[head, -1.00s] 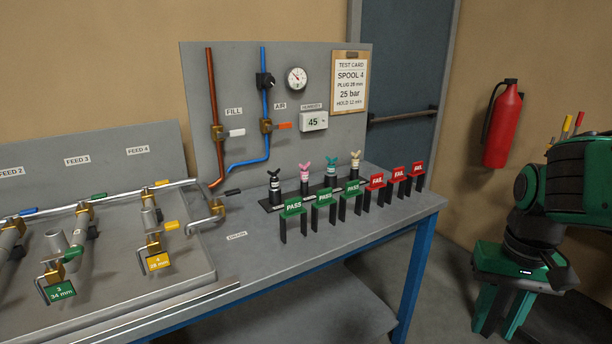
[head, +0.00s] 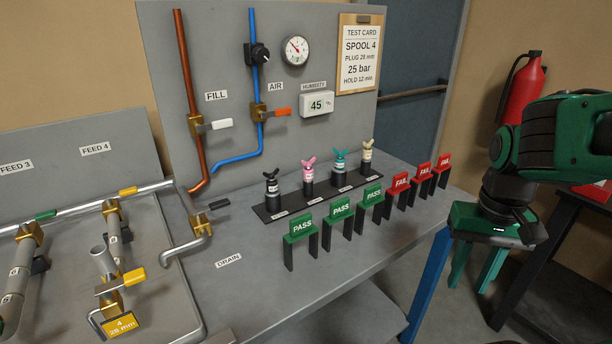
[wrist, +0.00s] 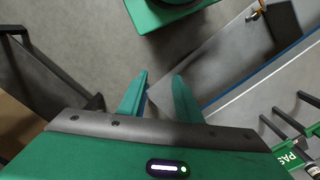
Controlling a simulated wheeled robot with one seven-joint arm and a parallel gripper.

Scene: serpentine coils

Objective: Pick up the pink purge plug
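The pink purge plug (head: 308,172) stands upright in the black rack (head: 290,209) on the grey bench, second from the left. A black plug (head: 272,188) stands to its left; a teal plug (head: 339,167) and a cream plug (head: 367,157) stand to its right. My gripper (head: 478,265) hangs at the right, beyond the bench's right edge and well away from the plugs. In the wrist view its two green fingers (wrist: 160,95) are apart with nothing between them.
Green PASS tags (head: 339,212) and red FAIL tags (head: 401,184) stand in a row in front of the rack. A back panel (head: 335,130) with pipes and valves rises behind. The feed pipework (head: 110,253) is at left. A dark stand (head: 545,262) is at right.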

